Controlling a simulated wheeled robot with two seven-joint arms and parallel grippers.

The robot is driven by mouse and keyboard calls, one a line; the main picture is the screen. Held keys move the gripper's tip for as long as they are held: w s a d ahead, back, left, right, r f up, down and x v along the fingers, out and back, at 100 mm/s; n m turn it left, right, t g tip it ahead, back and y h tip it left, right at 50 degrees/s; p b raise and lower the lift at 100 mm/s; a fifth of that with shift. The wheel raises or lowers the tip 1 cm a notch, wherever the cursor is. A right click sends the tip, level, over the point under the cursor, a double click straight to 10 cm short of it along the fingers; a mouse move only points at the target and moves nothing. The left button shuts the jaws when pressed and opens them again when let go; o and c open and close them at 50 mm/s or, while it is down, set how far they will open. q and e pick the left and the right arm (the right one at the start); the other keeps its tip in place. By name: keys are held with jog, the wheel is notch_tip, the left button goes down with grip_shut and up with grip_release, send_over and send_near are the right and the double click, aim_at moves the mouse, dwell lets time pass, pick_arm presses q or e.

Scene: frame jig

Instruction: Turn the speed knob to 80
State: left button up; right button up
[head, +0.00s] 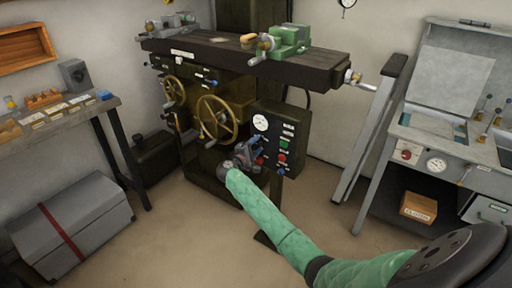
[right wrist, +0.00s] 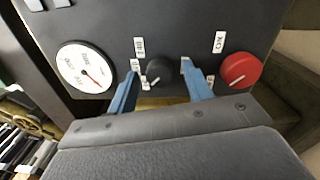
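A black knob (right wrist: 160,71) with a pale mark at its lower left sits on the dark control panel (right wrist: 190,22) in the right wrist view. Small white labels stand around it, too small to read surely. My right gripper (right wrist: 161,80) is open, with one blue finger on each side of the knob and a visible gap to it on both sides. In the head view my right gripper (head: 254,152) is at the front of the machine's control panel (head: 272,108) and hides part of it. My left gripper is not in view.
A white dial with a red needle (right wrist: 86,69) is left of the knob, and a red round control (right wrist: 240,70) is right of it. A yellow handwheel (head: 217,118) stands left of the panel.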

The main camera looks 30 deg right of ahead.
jog(key=shift+s+a+f, duration=0.15)
jog(key=shift+s+a, duration=0.05)
jog(key=shift+a, duration=0.25)
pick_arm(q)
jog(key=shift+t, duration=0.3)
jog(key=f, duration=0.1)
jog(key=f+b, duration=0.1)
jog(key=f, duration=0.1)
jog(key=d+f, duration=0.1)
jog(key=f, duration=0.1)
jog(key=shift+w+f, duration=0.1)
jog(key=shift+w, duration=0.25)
pick_arm(e)
jog(key=v, duration=0.6)
jog(key=shift+a, duration=0.4)
jog(key=shift+s, duration=0.15)
